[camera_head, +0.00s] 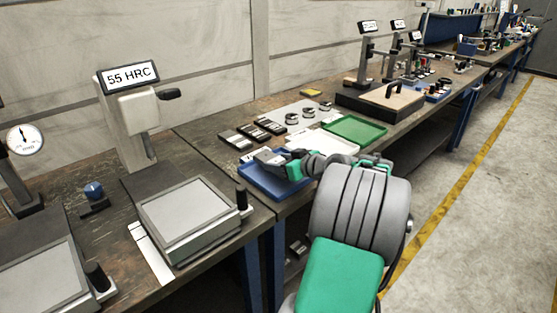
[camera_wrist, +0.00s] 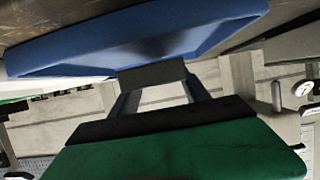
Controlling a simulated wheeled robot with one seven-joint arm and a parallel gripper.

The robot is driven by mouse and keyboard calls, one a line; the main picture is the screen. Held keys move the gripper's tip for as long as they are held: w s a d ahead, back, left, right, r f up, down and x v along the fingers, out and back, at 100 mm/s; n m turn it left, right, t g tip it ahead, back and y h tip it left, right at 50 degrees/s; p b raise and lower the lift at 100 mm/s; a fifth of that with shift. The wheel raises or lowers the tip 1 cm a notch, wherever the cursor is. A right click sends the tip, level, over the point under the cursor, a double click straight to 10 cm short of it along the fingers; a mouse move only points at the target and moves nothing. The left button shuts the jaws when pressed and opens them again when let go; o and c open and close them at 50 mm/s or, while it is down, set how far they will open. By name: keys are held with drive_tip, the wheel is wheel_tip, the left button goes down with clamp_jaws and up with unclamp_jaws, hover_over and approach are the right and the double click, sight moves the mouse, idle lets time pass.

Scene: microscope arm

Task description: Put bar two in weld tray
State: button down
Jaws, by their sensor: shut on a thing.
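My gripper (camera_head: 272,157) is over the blue tray (camera_head: 270,188) on the bench, at the end of my outstretched arm. In the wrist view it is shut on a short dark grey bar (camera_wrist: 152,75), which spans the space between its fingertips. The blue tray (camera_wrist: 60,63) fills the top of that view, just beyond the bar. I cannot tell whether the bar touches the tray. No marking on the bar is readable, so I cannot confirm that it is bar two. A green tray (camera_head: 355,130) and a white tray (camera_head: 322,141) lie to the right; no tray name is readable.
Several dark slabs with pale pieces (camera_head: 253,132) lie behind the blue tray. Small ring-shaped parts (camera_head: 293,118) are farther back. A tester reading 55 HRC (camera_head: 128,75) and a grey plate device (camera_head: 190,212) stand on the left bench. The floor at right (camera_head: 470,220) is clear.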

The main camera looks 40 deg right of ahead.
drive_tip(key=shift+f, duration=1.05)
drive_tip(key=shift+f+b, duration=0.2)
drive_tip(key=shift+b, duration=0.1)
drive_tip(key=c, duration=0.5)
unclamp_jaws()
drive_tip(key=shift+s+f, duration=0.1)
drive_tip(key=shift+f, duration=0.05)
drive_tip(key=shift+r+p, duration=0.25)
drive_tip(key=shift+p, duration=0.05)
drive_tip(key=v, duration=1.2)
